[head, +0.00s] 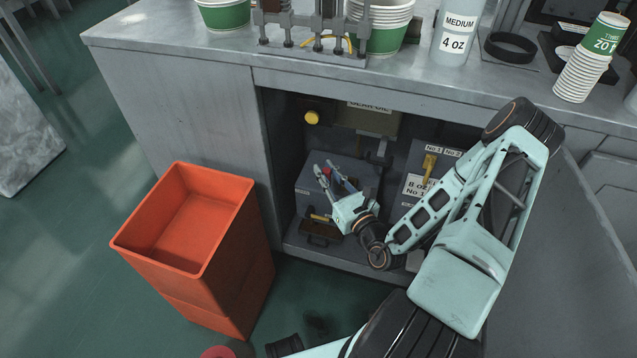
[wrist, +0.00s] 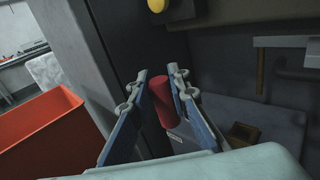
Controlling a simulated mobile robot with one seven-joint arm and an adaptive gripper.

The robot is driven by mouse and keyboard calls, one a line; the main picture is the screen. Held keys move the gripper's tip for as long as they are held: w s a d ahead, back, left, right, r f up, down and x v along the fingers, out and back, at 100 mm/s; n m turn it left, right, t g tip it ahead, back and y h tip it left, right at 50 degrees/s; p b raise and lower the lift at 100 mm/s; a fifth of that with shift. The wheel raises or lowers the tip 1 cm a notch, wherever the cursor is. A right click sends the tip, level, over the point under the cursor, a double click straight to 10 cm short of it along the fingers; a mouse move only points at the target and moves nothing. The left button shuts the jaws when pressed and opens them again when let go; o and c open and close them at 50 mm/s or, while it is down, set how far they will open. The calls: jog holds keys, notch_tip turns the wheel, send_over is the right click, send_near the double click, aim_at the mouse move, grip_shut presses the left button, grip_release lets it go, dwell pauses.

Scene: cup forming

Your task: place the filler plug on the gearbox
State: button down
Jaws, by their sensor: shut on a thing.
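My gripper (head: 326,171) is inside the open cabinet under the counter, its fingers pointing up and to the left. In the wrist view my gripper (wrist: 157,82) is shut on a red cylinder, which I take for the filler plug (wrist: 163,100). A little red of the plug (head: 324,181) shows between the fingers in the head view. An olive-grey housing, apparently the gearbox (head: 385,122), is at the cabinet's top back, its label partly cut off by the counter edge. The plug is apart from it, lower and to the left. The plug's far end and its seat cannot be made out.
A yellow knob (head: 312,117) is left of the housing. A grey box (head: 308,188) stands behind my gripper, a small brown tray (head: 322,232) below. A labelled box (head: 418,187) stands right. An orange bin (head: 250,262) is outside, left of the opening. The cabinet's side wall is close.

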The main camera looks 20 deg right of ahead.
jog(key=w+f+b, duration=0.2)
jog(key=w+f, duration=0.1)
jog(key=w, duration=0.1)
jog(key=w+f+b, duration=0.1)
jog(key=w+f, duration=0.2)
jog(key=w, duration=0.2)
jog(key=w+d+f+b, duration=0.1)
jog(key=w+f+b, duration=0.1)
jog(key=w+f, duration=0.1)
jog(key=shift+w+b, duration=0.35)
jog(key=shift+w, duration=0.35)
jog(key=shift+w+f+b, duration=0.2)
jog(key=shift+f+b, duration=0.2)
jog(key=shift+f, duration=0.6)
jog(key=shift+w+f+b, duration=0.2)
jog(key=shift+f+b, duration=0.2)
jog(key=shift+f, duration=0.55)
jog(key=shift+f, duration=0.1)
jog(key=c, duration=2.3)
grip_release()
jog(key=shift+f, duration=0.1)
jog(key=o, duration=0.5)
